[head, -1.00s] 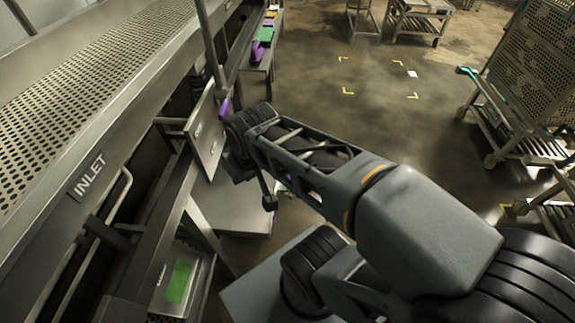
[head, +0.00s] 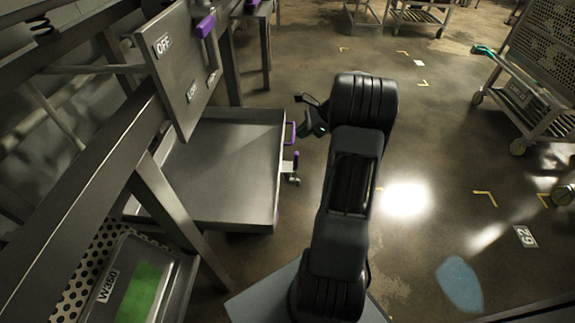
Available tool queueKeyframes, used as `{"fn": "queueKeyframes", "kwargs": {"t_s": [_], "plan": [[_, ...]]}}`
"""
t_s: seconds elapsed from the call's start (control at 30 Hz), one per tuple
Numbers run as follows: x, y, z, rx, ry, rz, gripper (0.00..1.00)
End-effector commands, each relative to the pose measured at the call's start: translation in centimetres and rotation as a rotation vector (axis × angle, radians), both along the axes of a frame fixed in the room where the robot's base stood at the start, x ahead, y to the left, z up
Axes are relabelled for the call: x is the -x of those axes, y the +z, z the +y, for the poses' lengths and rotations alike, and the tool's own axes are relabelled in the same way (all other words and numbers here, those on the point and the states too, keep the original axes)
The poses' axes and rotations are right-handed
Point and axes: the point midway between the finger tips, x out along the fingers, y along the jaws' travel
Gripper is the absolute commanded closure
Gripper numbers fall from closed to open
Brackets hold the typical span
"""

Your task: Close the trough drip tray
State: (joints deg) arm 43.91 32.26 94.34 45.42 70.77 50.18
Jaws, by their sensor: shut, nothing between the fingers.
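A wide, shallow grey metal tray (head: 220,165), which looks like the trough drip tray, sticks out from under the steel frame, low above the floor. It looks empty. Its right-hand front wall carries a purple handle (head: 292,134), with a second purple-marked fitting (head: 296,162) closer to me. My gripper (head: 308,117) is just right of the upper handle, at the end of my dark arm. It is shut with nothing held. I cannot tell whether it touches the handle or the tray.
A steel panel (head: 180,70) with OFF labels and a purple handle (head: 206,26) hangs above the tray's left part. A frame leg (head: 180,215) stands at its near side. A W350 tray (head: 108,285) with a green patch lies nearer.

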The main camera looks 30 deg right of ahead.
Motion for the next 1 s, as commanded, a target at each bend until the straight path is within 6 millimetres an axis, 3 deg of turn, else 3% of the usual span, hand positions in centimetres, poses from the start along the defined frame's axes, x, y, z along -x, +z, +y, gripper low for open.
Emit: {"fn": "queueKeyframes", "kwargs": {"t_s": [0.03, 0.23, 0.7, 1.0], "plan": [[-0.1, -2.1, -1.1, -0.031, -0.043, 0.009, 1.00], [-0.4, -4.7, -2.5, -0.097, -0.127, 0.026, 1.00], [-3.4, -9.5, 1.5, -0.103, -0.133, 0.028, 1.00], [-4.3, -10.8, 2.8, -0.101, -0.133, 0.027, 1.00]]}}
